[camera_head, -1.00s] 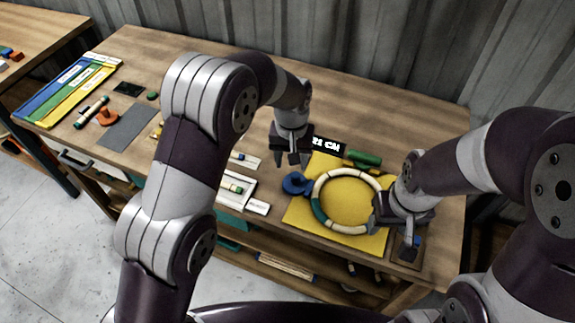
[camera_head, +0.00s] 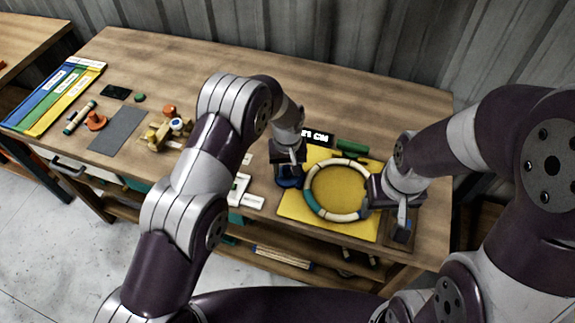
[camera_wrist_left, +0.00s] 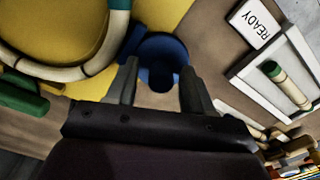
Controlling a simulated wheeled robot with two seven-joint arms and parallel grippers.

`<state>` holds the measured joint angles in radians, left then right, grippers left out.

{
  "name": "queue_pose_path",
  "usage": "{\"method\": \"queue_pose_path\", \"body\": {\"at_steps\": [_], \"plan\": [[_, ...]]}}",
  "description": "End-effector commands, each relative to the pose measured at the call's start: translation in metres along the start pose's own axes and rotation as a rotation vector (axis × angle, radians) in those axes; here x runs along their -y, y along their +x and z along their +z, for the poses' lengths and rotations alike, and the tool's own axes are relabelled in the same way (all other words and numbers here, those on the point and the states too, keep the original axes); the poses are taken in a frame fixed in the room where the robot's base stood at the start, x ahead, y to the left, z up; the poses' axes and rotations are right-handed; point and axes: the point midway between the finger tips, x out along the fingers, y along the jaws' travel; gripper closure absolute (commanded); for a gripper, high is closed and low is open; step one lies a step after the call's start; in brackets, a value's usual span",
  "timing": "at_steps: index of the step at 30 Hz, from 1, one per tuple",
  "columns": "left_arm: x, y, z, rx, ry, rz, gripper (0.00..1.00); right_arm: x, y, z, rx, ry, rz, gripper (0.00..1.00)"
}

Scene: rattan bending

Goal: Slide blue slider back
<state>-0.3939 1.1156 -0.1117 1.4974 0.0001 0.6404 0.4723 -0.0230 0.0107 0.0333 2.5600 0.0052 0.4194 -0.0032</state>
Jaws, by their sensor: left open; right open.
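The blue slider (camera_wrist_left: 160,60) is a round blue piece at the edge of the yellow board (camera_head: 300,205); in the head view (camera_head: 288,182) it is partly hidden under my left gripper. My left gripper (camera_head: 289,170) is right over it. In the left wrist view its two fingers (camera_wrist_left: 157,80) are open, one on each side of the slider's near part; whether they touch it I cannot tell. A ring of cream and green segments (camera_head: 348,216) lies on the board beside the slider. My right gripper (camera_head: 388,205) is open at the ring's right side.
A white READY card (camera_wrist_left: 254,22) and a white tray (camera_wrist_left: 240,78) lie near the slider. Yellow fixtures (camera_head: 158,138) and a grey mat (camera_head: 118,130) are further left. The table's back is clear.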

Motion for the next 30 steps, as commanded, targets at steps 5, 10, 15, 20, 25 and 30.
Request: {"method": "queue_pose_path", "body": {"at_steps": [5,10,15,20,25,30], "plan": [[0.0,0.0,0.0,0.0,0.0,0.0,0.48,0.0,0.0,0.0,0.0,0.0,0.0,0.45],[0.0,0.0,0.0,0.0,0.0,0.0,0.94,0.0,0.0,0.0,0.0,0.0,0.0,0.45],[0.001,0.0,0.0,0.0,-0.001,0.0,1.0,0.0,0.0,0.0,0.0,0.0,0.0,0.45],[0.015,0.001,-0.007,0.0,-0.004,0.0,1.0,0.0,0.005,0.001,0.0,0.0,0.0,0.45],[0.029,0.0,-0.012,0.0,-0.002,0.0,1.0,0.0,0.006,0.001,0.0,0.0,0.0,0.45],[0.029,-0.001,-0.012,-0.001,-0.001,-0.001,1.0,0.0,0.006,0.001,0.0,0.0,0.0,0.45]]}}
